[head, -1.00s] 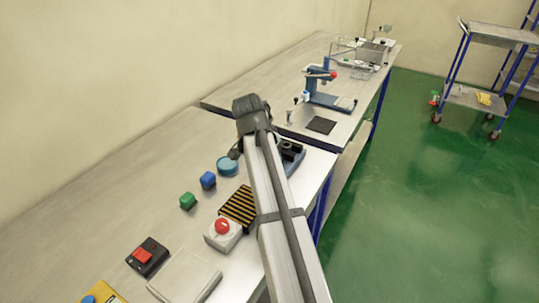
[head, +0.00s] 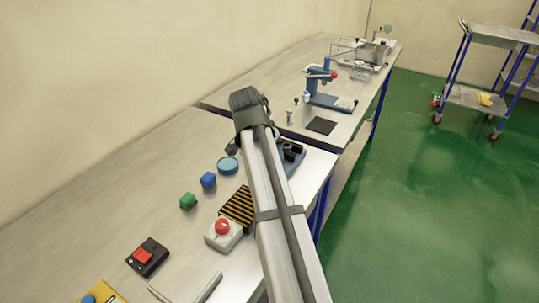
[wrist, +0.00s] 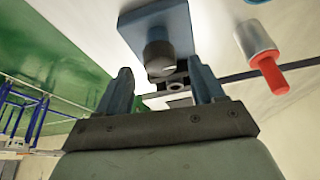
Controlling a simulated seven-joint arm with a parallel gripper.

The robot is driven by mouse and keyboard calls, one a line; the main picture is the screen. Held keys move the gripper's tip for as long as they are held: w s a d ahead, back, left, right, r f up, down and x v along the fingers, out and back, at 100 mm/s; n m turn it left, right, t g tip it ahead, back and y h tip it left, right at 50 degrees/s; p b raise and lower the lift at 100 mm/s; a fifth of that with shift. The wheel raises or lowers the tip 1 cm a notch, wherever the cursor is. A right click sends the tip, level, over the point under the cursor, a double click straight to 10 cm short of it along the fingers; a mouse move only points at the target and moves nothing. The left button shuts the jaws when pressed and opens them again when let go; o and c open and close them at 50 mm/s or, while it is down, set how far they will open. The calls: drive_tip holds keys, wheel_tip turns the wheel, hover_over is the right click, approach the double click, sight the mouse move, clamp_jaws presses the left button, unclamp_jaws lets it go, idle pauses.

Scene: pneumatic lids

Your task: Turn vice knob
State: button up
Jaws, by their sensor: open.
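A blue vice (head: 291,153) sits on the near workbench, partly hidden behind my arm in the head view. In the wrist view, a blue block (wrist: 180,22), seemingly the vice, shows at the top with a dark round knob (wrist: 158,50) on its near side. My gripper (wrist: 160,72) is open and empty, with one blue finger on each side of the knob's line. The knob shows between and just beyond the fingertips; I cannot tell whether they touch it. In the head view my arm hides the fingers.
A silver cylinder with a red tip (wrist: 262,58) is right of the gripper in the wrist view. On the near bench are a red button box (head: 222,233), a striped block (head: 238,208), a blue round dish (head: 228,166) and small cubes. A second bench stands beyond.

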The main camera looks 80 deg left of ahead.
drive_tip(key=v, duration=1.1)
drive_tip(key=shift+r, duration=0.3)
